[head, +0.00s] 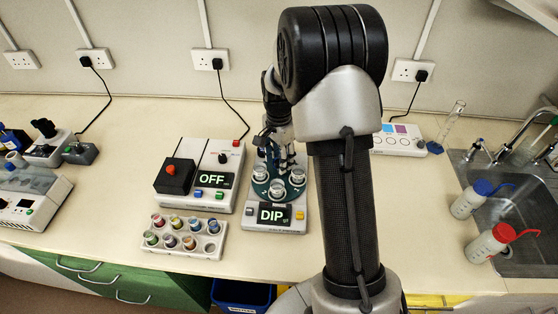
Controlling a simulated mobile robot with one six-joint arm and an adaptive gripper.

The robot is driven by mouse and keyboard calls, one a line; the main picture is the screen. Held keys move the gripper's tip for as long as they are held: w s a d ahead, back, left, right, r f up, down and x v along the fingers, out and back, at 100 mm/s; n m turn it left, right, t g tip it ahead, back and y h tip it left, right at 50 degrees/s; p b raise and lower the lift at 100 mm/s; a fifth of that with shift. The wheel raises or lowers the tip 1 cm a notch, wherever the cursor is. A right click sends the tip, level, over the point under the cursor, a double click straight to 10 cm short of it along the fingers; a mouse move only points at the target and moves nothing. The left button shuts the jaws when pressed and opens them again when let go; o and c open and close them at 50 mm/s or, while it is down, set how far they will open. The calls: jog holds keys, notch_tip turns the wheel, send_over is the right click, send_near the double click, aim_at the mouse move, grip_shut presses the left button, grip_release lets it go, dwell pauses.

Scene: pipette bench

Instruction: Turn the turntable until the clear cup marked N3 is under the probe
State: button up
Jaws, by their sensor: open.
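The turntable (266,184) is a dark green disc on a light grey device whose display (272,215) reads DIP. Clear cups stand on it: one at the left (259,174), one at the front (278,190) and one at the right (298,176). Their marks are too small to read, so I cannot tell which is N3. My gripper (282,162) is open, pointing down over the back of the turntable. I cannot tell whether it touches a cup or the disc. The probe cannot be made out behind my gripper and arm.
My arm hides the bench to the right. Further right are a white box (400,142), two wash bottles (470,203) and a sink (520,195).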

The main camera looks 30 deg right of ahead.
jog(key=shift+f, duration=0.25)
jog(key=shift+c, duration=0.5)
grip_shut()
